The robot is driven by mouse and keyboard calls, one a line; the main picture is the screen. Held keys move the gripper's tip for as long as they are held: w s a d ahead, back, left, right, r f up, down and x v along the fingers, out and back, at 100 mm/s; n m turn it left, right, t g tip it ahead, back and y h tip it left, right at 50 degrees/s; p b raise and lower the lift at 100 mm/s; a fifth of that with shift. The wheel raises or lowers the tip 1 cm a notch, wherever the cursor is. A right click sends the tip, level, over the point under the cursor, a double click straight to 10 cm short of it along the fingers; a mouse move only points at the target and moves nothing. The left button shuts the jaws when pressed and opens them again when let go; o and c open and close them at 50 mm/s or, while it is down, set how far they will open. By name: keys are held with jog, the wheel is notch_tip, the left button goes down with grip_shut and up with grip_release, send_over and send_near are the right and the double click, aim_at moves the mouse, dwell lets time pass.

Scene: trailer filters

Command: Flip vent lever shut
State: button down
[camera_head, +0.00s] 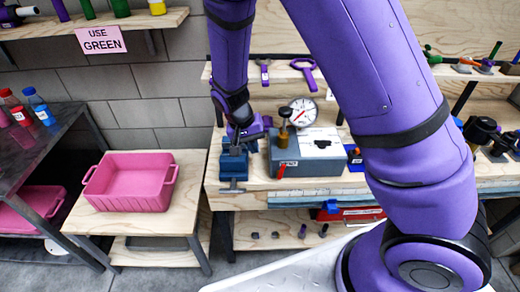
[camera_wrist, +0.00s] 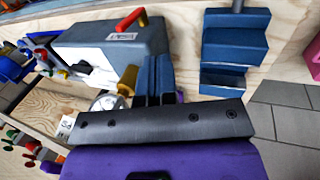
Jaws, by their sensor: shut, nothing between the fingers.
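The grey box (camera_head: 312,158) with a white top panel stands on the wooden bench. A small red lever (camera_head: 281,170) is at its front left, next to a white label; it looks roughly upright there. In the wrist view the red lever (camera_wrist: 131,20) sits on a yellow stem at the box (camera_wrist: 92,45). My gripper (camera_wrist: 160,72) is shut and empty, its dark blue fingers pointing towards the box side, apart from the lever. In the head view my gripper (camera_head: 252,130) is between the blue vise and the box; its fingertips are hard to make out.
A blue vise (camera_head: 233,162) stands left of the box and shows in the wrist view (camera_wrist: 232,45). A dial gauge (camera_head: 302,112) and a brass-coloured fitting (camera_head: 283,130) rise from the box. A pink crate (camera_head: 130,182) sits on a low table at left.

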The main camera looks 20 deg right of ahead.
aim_at(281, 172)
jog(key=s+d+f, duration=0.2)
jog(key=d+f, duration=0.4)
jog(key=f, duration=0.2)
jog(key=shift+f, duration=0.25)
jog(key=shift+d, duration=0.15)
